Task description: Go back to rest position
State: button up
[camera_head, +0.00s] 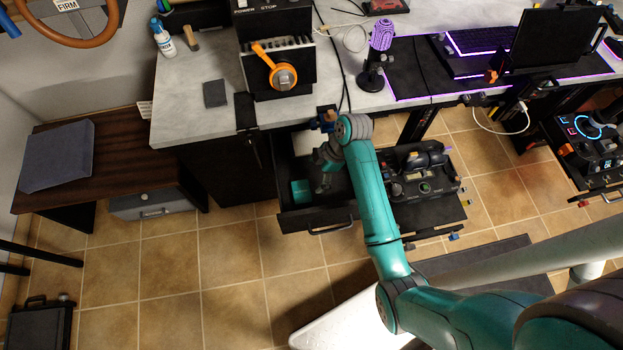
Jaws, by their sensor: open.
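My teal arm reaches forward from the lower right toward the desk. My gripper (326,180) is at its end, pointing down over the open drawer (297,222) under the desk. It is open, and I see nothing held in it. A small teal box (301,191) lies in the drawer just left of the gripper, apart from it as far as I can tell. A pale item (303,143) shows at the back of the drawer. My wrist and forearm hide the drawer's right side.
The grey desk (190,95) stands above and behind the drawer. A control panel (425,178) on a low shelf is close to the right of my forearm. A dark wooden side table (110,150) stands at left. Tiled floor (200,270) is clear at front left.

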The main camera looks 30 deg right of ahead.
jog(key=shift+d+r, duration=0.15)
jog(key=shift+r, duration=0.15)
jog(key=shift+s, duration=0.1)
dwell(0.3)
